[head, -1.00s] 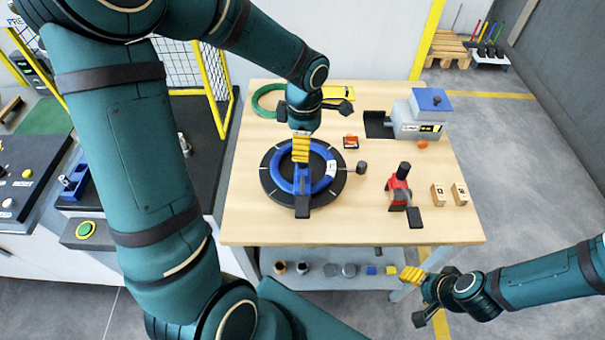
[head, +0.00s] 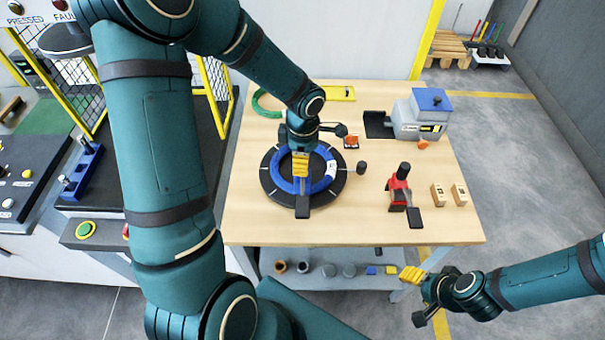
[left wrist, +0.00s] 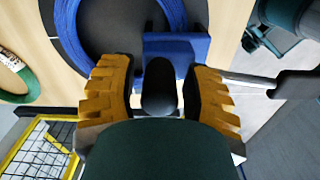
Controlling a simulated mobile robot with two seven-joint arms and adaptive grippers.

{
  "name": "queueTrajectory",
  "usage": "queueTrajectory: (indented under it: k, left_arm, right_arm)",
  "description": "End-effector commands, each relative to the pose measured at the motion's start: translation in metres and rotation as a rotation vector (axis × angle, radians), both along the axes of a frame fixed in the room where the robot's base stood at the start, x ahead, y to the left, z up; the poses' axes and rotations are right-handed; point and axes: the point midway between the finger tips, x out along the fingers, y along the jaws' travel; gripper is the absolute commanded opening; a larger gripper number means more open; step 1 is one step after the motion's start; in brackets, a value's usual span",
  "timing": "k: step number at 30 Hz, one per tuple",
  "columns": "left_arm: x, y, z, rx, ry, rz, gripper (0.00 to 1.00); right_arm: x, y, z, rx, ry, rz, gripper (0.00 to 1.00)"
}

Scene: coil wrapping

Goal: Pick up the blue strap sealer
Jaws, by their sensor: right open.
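The blue strap sealer (head: 302,187) lies over the front of the blue coil (head: 328,180) on the black round turntable (head: 268,192), its black end toward me. My left gripper (head: 300,163) is above it, pointing down and hiding part of it. In the left wrist view, the open yellow fingers (left wrist: 163,92) stand on either side of the sealer's black handle (left wrist: 159,85), with a gap on each side. The blue body (left wrist: 185,48) shows beyond. My right gripper (head: 412,275) is open and empty in front of the table's right corner.
A red tool (head: 398,187), two small wooden blocks (head: 438,195) and a grey machine with a blue top (head: 420,115) stand on the table's right side. A green coil (head: 266,103) lies at the back left. The table's front strip is clear.

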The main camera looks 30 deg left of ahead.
Motion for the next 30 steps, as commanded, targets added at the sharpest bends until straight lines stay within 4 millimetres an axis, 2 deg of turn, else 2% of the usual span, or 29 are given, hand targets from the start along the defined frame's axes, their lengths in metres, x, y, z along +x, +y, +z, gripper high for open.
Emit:
queueTrajectory:
  k: [1,3,4,17,20,30]
  left_arm:
    - [0.000,0.000,0.000,0.000,0.000,0.000,0.26]
    - [0.000,0.000,0.000,0.000,0.000,0.000,0.01]
    - [0.000,0.000,0.000,0.000,0.000,0.000,0.00]
    - [0.001,0.000,0.004,0.000,-0.003,-0.001,0.00]
    - [0.001,0.000,0.013,0.000,-0.005,0.000,0.00]
    - [0.001,0.000,0.075,0.001,-0.007,0.000,0.00]
  right_arm:
    - [0.000,0.000,0.000,0.000,0.000,0.000,0.60]
    - [0.000,0.000,0.000,0.000,0.000,0.000,0.60]
    - [0.000,0.000,0.000,0.000,0.000,0.000,0.60]
    - [0.000,0.000,0.000,0.000,0.000,0.000,0.60]
    - [0.000,0.000,0.001,0.000,0.000,0.000,0.60]
    - [0.000,0.000,0.005,0.001,0.000,0.000,0.60]
